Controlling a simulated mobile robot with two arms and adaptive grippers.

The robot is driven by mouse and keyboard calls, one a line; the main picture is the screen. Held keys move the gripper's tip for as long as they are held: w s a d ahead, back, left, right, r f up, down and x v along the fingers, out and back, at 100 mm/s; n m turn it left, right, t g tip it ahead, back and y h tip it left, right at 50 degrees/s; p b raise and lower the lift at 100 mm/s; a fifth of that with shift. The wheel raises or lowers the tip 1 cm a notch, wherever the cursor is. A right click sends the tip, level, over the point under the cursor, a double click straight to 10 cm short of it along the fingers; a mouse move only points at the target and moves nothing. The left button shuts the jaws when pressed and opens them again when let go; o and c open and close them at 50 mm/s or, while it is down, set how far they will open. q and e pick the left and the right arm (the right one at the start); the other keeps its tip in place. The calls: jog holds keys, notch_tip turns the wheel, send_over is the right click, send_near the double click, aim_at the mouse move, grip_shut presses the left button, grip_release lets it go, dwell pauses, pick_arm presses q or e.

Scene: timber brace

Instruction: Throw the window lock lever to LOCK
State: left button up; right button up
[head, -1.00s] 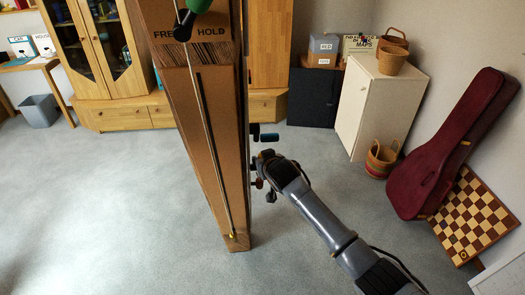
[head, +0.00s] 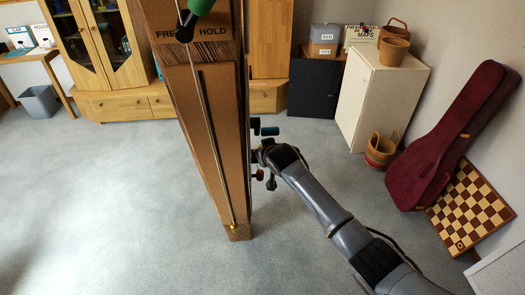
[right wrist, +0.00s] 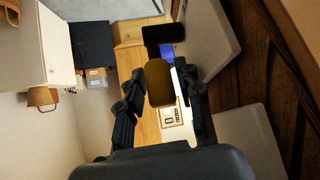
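A tall brown timber post (head: 218,150) stands upright in the head view. No LOCK label is readable, so I cannot tell which is the window lock lever. My right gripper (right wrist: 161,75) is beside these handles. In the right wrist view its fingers stand apart on either side of a brown rounded handle (right wrist: 160,88), with a black piece (right wrist: 164,36) beyond. My left gripper is not in view.
A white cabinet (head: 378,95) with baskets, a red instrument case (head: 445,140) and a chessboard (head: 470,210) stand along the right. A wooden cabinet (head: 100,60) is at the back left. The grey carpet (head: 110,200) left of the post is clear.

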jog(key=shift+s, duration=0.1)
jog(key=v, duration=1.2)
